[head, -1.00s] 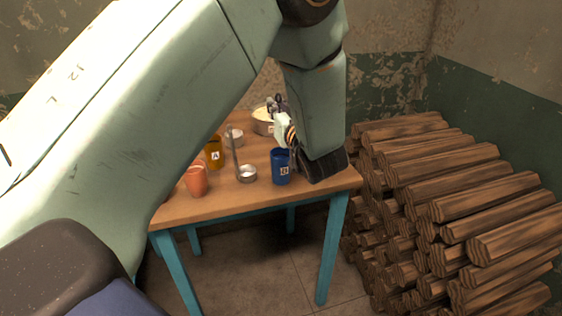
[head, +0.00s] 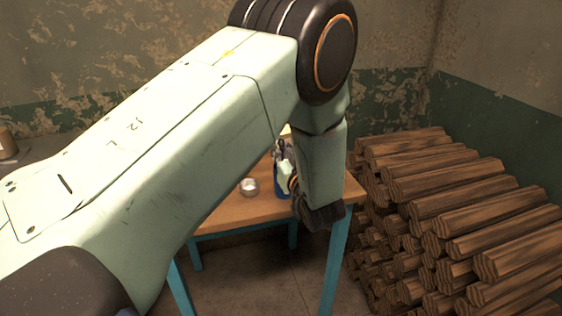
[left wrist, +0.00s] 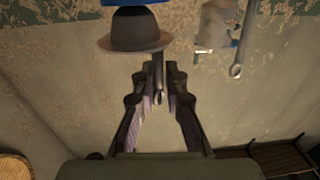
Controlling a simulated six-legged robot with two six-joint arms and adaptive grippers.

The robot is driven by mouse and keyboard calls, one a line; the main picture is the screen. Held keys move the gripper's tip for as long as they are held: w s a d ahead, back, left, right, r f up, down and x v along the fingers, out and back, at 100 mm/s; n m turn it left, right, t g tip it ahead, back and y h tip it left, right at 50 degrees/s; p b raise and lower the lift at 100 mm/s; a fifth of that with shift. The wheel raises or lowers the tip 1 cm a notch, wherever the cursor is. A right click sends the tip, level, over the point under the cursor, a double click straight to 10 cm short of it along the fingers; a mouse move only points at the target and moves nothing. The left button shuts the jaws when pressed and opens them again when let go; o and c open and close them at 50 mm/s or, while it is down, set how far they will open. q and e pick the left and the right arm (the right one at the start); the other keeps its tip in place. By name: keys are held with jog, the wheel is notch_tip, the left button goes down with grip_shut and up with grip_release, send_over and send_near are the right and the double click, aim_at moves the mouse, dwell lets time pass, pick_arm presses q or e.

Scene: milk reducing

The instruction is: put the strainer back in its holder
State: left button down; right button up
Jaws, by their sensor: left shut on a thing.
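My left gripper (head: 284,160) is over the right part of the wooden table in the head view, largely behind my own arm. In the left wrist view the left gripper's fingers (left wrist: 160,85) are shut on the thin handle of a grey strainer (left wrist: 138,32). The strainer's bowl has a wide rim and lies just beyond the fingertips, close to a blue cup (left wrist: 138,3) cut by the top edge. I cannot make out the holder. The right gripper is out of view.
A small metal bowl (head: 249,187) stands on the table (head: 235,216). My arm hides much of the tabletop. A log pile (head: 440,205) stands at the right. In the wrist view, a pale object with a hooked handle (left wrist: 236,70) shows at upper right.

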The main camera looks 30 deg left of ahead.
pick_arm(q)
jog(key=shift+f, duration=0.8)
jog(key=shift+w+f, duration=0.15)
jog(key=shift+f, duration=0.4)
jog(key=c, duration=1.4)
grip_release()
jog(key=shift+r, duration=0.1)
jog(key=shift+c, duration=0.2)
jog(key=shift+o, duration=0.4)
jog(key=shift+f, duration=0.2)
jog(key=p+v, duration=0.2)
jog(key=v, duration=0.5)
jog(key=shift+d+f+p, duration=0.4)
jog(key=shift+d, duration=0.1)
